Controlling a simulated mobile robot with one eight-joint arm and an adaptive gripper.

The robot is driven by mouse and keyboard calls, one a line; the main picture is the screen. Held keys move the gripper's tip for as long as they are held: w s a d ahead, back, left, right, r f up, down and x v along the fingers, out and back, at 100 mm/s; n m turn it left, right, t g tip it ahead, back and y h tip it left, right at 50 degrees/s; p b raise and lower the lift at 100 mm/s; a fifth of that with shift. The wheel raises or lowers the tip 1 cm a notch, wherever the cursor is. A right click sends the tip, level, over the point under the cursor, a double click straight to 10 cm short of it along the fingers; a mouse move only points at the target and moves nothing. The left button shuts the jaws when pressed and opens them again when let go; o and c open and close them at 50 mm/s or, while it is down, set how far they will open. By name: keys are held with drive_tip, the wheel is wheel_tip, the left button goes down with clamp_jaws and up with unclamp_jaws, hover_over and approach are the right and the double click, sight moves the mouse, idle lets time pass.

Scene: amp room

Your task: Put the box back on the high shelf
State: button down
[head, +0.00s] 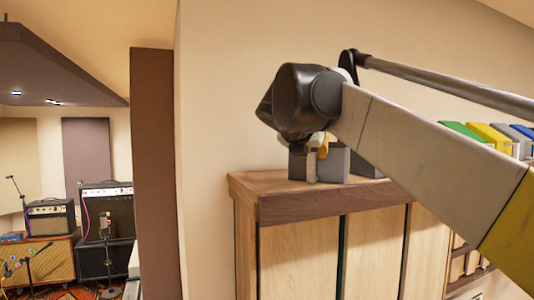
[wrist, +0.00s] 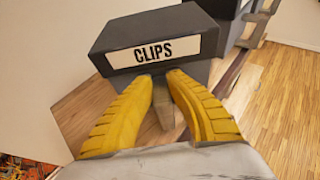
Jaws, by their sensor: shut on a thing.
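A dark grey box with a white CLIPS label (wrist: 152,50) fills the upper middle of the wrist view. My gripper (wrist: 160,84) has its two yellow fingers close together at the box's near side, shut on a narrow grey-brown part of it below the label. In the head view my gripper (head: 322,148) is mostly hidden behind its dark wrist housing. Grey box surfaces (head: 334,166) show beneath it, at the top of the wooden cabinet (head: 330,208), the high shelf. I cannot tell whether the box rests fully on the wood.
Another dark box (wrist: 228,10) stands close behind the box in the wrist view. Coloured binders (head: 488,135) stand at the right. A brown wall edge (head: 155,170) is left of the cabinet, with amplifiers (head: 108,210) beyond.

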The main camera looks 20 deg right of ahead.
drive_tip(key=c, duration=1.5)
unclamp_jaws()
drive_tip(key=shift+o, duration=0.2)
drive_tip(key=v, duration=1.2)
drive_tip(key=s+a+f+m+g+y, duration=0.1)
drive_tip(key=s+a+f+m+y, duration=0.2)
drive_tip(key=f, duration=1.3)
drive_tip(key=s+a+f+m+g+y, duration=0.1)
drive_tip(key=s+a+f+m+y, duration=0.2)
drive_tip(key=s+f+m, duration=0.6)
drive_tip(key=s+a+f+m+y, duration=0.3)
drive_tip(key=s+f+m, duration=0.3)
drive_tip(key=f+m, duration=0.9)
wheel_tip(320, 180, down, 8)
drive_tip(key=shift+f+g+b, duration=0.15)
drive_tip(key=shift+g+b, duration=0.15)
drive_tip(key=shift+g, duration=0.1)
